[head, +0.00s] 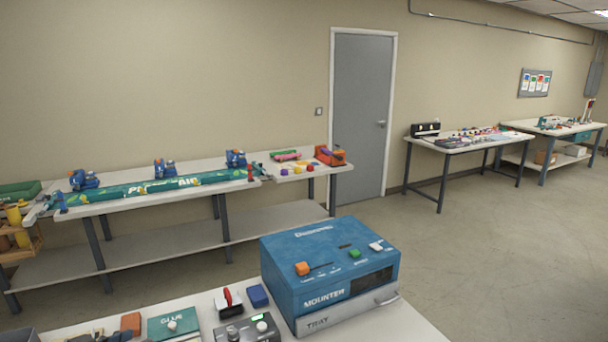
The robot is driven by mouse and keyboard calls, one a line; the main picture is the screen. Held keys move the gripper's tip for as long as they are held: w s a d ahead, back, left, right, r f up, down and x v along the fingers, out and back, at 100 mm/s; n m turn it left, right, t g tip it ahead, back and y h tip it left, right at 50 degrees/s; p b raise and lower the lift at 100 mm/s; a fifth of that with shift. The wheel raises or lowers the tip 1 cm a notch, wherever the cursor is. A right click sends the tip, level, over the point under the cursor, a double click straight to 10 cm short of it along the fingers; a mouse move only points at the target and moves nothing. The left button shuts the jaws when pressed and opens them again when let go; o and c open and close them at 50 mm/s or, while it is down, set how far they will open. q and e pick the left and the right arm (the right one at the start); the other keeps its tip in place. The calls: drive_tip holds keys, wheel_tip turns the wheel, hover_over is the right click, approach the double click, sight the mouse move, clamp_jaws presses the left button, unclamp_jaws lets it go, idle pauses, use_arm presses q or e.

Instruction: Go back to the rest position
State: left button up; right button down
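Neither of my grippers shows in the head view. Nothing in the frame shows what they hold or where they are. In front of me stands a near table (405,325) with a blue box-shaped machine (325,265) marked MOUNTER on it. The machine has a grey tray front (350,312), an orange knob, a green button and a white switch on top.
A long bench (160,205) runs along the wall. Two tables (470,145) (558,128) stand far right. The floor (490,240) at right is clear.

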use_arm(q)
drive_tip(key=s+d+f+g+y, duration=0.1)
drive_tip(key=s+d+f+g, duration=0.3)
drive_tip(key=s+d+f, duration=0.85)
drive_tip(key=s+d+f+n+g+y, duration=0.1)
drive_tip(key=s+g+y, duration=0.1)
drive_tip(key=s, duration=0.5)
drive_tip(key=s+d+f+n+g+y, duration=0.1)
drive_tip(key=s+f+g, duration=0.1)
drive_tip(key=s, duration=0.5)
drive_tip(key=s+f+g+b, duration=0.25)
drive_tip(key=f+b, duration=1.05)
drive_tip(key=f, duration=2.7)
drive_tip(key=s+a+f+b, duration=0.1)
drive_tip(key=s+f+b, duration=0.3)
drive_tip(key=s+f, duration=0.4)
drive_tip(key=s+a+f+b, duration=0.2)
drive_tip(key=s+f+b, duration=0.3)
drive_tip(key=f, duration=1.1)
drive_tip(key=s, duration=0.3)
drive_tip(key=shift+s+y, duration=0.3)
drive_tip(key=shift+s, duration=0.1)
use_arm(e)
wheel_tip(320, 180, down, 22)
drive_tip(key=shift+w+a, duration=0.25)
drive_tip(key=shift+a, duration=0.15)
